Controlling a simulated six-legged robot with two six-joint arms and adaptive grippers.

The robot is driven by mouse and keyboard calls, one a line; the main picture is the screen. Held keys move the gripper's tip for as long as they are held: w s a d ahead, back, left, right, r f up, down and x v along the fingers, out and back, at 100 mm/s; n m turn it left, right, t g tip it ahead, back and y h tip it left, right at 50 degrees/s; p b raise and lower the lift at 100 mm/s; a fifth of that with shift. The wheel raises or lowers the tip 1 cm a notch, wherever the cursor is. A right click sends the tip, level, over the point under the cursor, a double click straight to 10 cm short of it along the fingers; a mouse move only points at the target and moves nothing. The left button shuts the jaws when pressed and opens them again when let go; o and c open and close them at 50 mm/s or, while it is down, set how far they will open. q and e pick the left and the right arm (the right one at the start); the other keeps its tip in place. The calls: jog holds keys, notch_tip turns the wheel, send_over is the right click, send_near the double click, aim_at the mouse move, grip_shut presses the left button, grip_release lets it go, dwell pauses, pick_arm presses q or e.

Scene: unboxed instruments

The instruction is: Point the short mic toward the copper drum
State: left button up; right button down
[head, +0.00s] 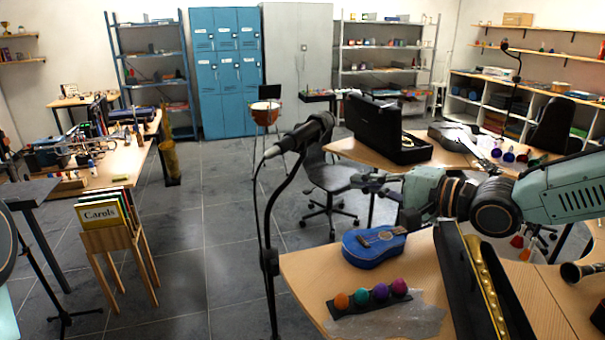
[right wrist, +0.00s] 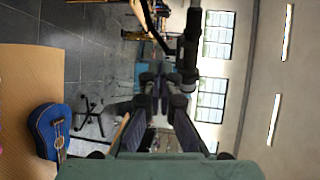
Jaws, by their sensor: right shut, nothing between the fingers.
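A black microphone (head: 301,136) sits on a black stand in the middle foreground. Its thick dark end is at the upper right, and its thin silver end, with a cable, is at the lower left. The copper drum (head: 265,113) stands beyond it, slightly left, in front of the lockers; the thick end does not face it in the picture. My right gripper (head: 360,182) is shut and empty, right of and below the microphone, apart from it in the picture. Its dark fingers also show in the right wrist view (right wrist: 154,82). My left gripper is out of view.
A blue ukulele (head: 373,246), coloured balls (head: 380,292) and a long black case (head: 455,270) lie on the near table. An open black case (head: 388,130) is behind. Another microphone (head: 505,46) stands far right. The floor at centre left is clear.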

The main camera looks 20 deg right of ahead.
aim_at(296, 171)
jog(key=b+x, duration=0.1)
jog(key=x, duration=1.3)
jog(key=shift+w, duration=0.2)
dwell(0.3)
jog(key=shift+d+f, duration=0.15)
jog(key=shift+d, duration=0.1)
jog(key=shift+a, duration=0.15)
jog(key=shift+w, duration=0.1)
